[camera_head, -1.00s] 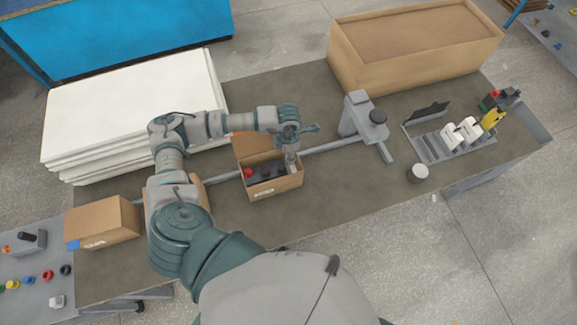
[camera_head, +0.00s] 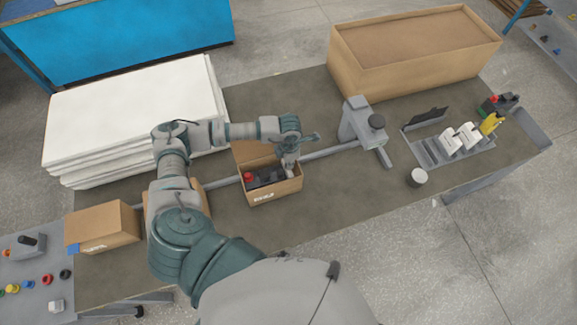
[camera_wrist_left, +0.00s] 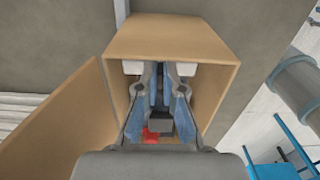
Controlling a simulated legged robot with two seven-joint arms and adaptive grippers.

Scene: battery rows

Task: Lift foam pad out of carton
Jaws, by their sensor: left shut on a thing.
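The open carton (camera_head: 275,197) stands on the table with a flap raised at its back. Inside it I see dark parts (camera_head: 265,175) and a red cap (camera_head: 248,177). My left gripper (camera_head: 290,168) reaches down into the carton's right end. In the left wrist view, the carton wall (camera_wrist_left: 165,40) surrounds the fingers (camera_wrist_left: 158,80), which are closed on a narrow dark piece between them. I take it for the foam pad, but the fingers mostly hide it. A dark block (camera_wrist_left: 160,123) and a red part (camera_wrist_left: 150,135) lie below. My right gripper is not in view.
A closed carton (camera_head: 103,228) stands at the left. A white stack (camera_head: 130,115) lies behind the arm. A large brown box (camera_head: 415,60), a grey fixture (camera_head: 358,120), a rack (camera_head: 450,145) and a round cup (camera_head: 418,177) stand right. The front middle of the table is clear.

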